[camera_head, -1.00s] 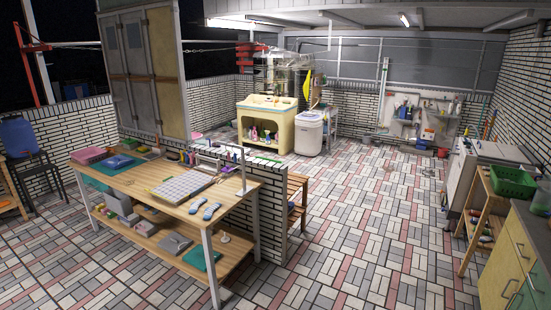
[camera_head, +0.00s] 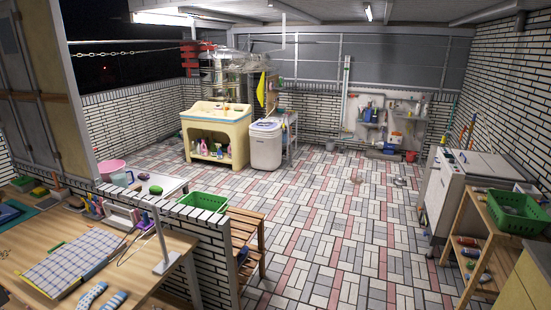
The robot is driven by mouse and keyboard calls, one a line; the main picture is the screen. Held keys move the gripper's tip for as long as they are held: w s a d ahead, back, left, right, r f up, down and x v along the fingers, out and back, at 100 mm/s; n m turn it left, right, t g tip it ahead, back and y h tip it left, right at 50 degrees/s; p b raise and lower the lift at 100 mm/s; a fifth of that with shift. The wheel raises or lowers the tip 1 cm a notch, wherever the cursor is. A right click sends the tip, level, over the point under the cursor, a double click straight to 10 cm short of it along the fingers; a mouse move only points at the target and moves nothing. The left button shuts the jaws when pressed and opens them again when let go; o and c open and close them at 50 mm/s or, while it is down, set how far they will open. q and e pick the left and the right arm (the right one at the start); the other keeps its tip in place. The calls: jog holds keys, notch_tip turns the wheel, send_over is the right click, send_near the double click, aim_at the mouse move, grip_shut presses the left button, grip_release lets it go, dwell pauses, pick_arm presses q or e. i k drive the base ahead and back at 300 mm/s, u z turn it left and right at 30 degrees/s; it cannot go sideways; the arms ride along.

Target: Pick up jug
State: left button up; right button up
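I cannot make out a jug for certain in the head view. Several small bottles (camera_head: 219,151) stand in the open lower part of the cream sink cabinet (camera_head: 240,131). A pink tub (camera_head: 111,168) stands on a white surface behind the low brick wall, with a small pale green container (camera_head: 122,179) in front of it. Small containers on the back wall shelves are too small to tell apart. Neither of my grippers is in view.
A wooden table (camera_head: 160,285) with a checked cloth (camera_head: 75,262) fills the lower left. A low brick wall (camera_head: 215,250) and wooden bench (camera_head: 247,232) bound the tiled floor (camera_head: 340,230), largely clear. A shelf with a green basket (camera_head: 517,212) stands right.

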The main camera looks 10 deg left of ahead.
aim_at(118, 178)
jog(key=z, duration=0.1)
jog(key=i, duration=6)
jog(key=u, duration=0.75)
jog(key=i, duration=1.1)
jog(key=u, duration=1.95)
jog(key=i, duration=1.05)
jog(key=u, duration=0.85)
jog(key=i, duration=0.5)
jog(key=u, duration=0.2)
